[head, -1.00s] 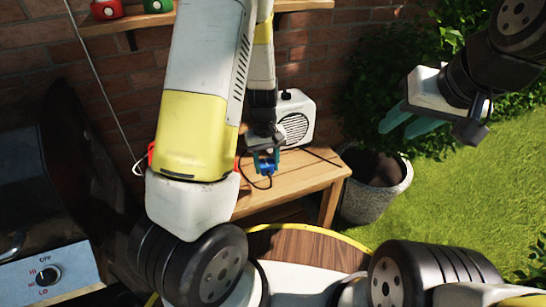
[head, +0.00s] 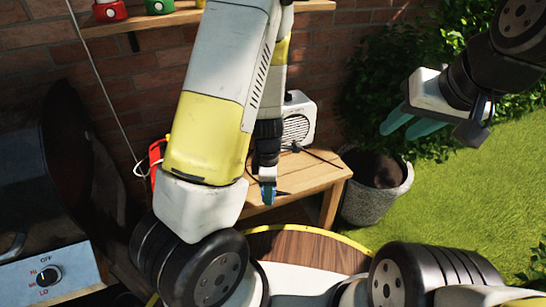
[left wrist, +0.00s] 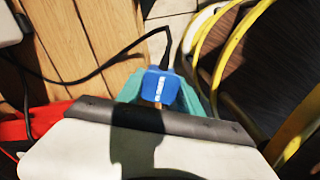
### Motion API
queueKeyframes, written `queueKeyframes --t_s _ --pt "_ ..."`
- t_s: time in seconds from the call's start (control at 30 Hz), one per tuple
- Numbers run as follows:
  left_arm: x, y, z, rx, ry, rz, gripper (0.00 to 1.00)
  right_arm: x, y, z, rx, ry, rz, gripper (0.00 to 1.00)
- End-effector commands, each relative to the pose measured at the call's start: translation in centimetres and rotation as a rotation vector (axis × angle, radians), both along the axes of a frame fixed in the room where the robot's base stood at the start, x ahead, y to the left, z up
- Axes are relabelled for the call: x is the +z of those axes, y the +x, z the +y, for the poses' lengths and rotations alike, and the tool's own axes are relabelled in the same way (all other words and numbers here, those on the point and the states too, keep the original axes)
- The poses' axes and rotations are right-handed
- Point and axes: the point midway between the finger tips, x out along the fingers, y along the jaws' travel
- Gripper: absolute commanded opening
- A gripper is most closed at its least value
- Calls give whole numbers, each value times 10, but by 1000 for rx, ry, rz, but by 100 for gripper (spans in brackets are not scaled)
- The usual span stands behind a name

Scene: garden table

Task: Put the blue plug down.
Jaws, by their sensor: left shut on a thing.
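The blue plug (left wrist: 161,86) sits between the teal fingers of my left gripper in the left wrist view, with a black cord running from its far end. My left gripper (head: 268,192) is shut on it. In the head view the gripper hangs at the front edge of the wooden table (head: 305,172), and the plug is mostly hidden by the fingers. In the left wrist view the plug is just right of the table planks, with paving beyond it. My right gripper (head: 408,122) is open and empty, out over the grass side.
A white radio (head: 298,120) stands at the back of the table. A red object (head: 155,153) is partly hidden behind my left arm. A stone planter (head: 378,190) is right of the table; a grill (head: 45,274) stands at left. Red and green items sit on a shelf.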

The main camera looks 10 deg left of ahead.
Motion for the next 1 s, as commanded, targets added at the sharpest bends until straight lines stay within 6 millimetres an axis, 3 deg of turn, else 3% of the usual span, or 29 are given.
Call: queueKeyframes --t_s 0.3,0.5,0.73,1.0 --pt "-9 83 25 0 2 -3 0 0 0 0 0 0 0 36" --pt "-13 125 37 -2 1 -2 0 0 0 0 0 0 0 36" --pt "-16 139 41 -3 0 1 0 0 0 0 0 0 0 36" --pt "-48 139 41 -3 0 1 0 0 0 0 0 0 0 36"
